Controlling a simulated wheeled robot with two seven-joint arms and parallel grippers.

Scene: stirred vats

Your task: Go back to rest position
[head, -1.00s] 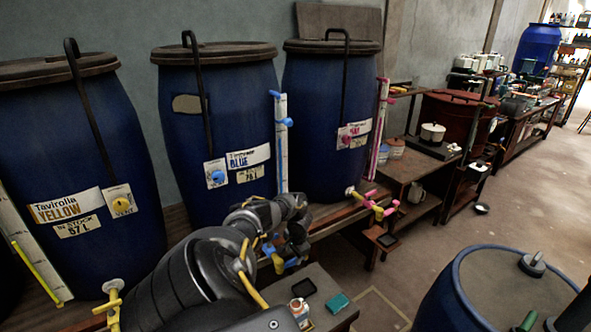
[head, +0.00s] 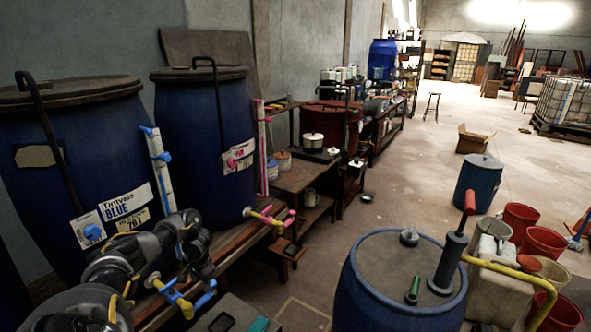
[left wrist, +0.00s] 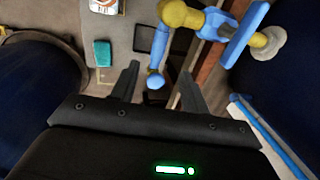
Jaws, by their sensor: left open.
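My left arm comes in at the lower left of the head view. Its dark left gripper (head: 200,258) hangs in front of the Tintvale BLUE vat (head: 95,175), near that vat's blue and yellow tap (head: 180,297). In the left wrist view the gripper's two fingers (left wrist: 157,88) are apart. The tap (left wrist: 210,25) is just beyond them, with its blue spout end lying in line with the gap. I cannot tell whether the spout reaches between the fingers. Nothing is held. My right gripper is in neither view.
A second blue vat (head: 205,140) with a pink-marked tap (head: 270,217) stands beside the first on a wooden bench. A blue drum (head: 385,285) stands at front right, with red buckets (head: 543,245) beyond it. A teal block (left wrist: 102,53) lies on a grey surface. Open floor extends beyond.

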